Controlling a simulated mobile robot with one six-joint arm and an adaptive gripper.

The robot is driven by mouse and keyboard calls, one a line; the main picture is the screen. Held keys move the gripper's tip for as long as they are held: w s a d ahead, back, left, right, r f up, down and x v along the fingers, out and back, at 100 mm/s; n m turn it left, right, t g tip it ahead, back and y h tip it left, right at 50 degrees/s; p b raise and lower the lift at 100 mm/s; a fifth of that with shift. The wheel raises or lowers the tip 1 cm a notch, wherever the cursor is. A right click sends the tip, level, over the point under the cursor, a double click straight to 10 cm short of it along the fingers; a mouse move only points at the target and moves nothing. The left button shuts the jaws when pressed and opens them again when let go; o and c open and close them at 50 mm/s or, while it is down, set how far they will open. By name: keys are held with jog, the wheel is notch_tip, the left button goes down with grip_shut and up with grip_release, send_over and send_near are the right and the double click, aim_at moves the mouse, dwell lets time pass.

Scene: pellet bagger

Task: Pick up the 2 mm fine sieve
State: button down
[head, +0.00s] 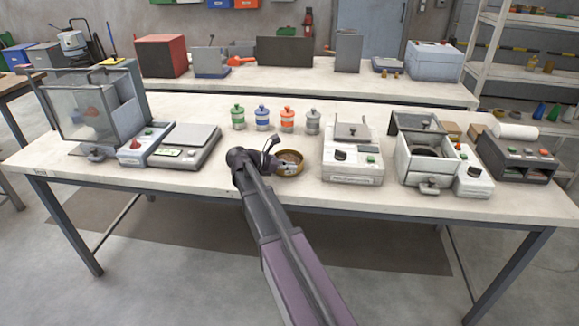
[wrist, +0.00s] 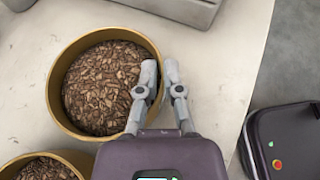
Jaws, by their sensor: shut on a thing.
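A round brass-rimmed sieve (wrist: 54,92) fills the upper left of the wrist view, with brown chips lying in it. My gripper (wrist: 159,74) is shut on its right-hand rim, one finger inside and one outside. A second brass-rimmed round vessel (wrist: 45,154) with similar chips shows partly at the lower left, cut off by the frame. In the head view a round brass sieve (head: 291,172) is at the bench's front middle, just right of my gripper (head: 271,148). No mesh size is readable, and I cannot tell whether the held sieve touches the bench.
Several lidded jars (head: 262,118) stand behind the sieve on the white bench (head: 110,172). A flat scale (head: 185,146) is to the left, and a white instrument (head: 352,160) is close on the right. The bench's front edge is near. A dark device shows at the wrist view's right.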

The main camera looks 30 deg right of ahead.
jog(key=shift+r+p, duration=1.3)
jog(key=shift+r, duration=0.1)
jog(key=s+a+r+p, duration=0.1)
jog(key=s+a, duration=0.2)
jog(key=s, duration=0.4)
jog(key=s+a, duration=0.4)
jog(key=s, duration=0.3)
jog(key=shift+a+r+p, duration=0.25)
jog(key=shift+r+p, duration=0.15)
jog(key=shift+r, duration=0.15)
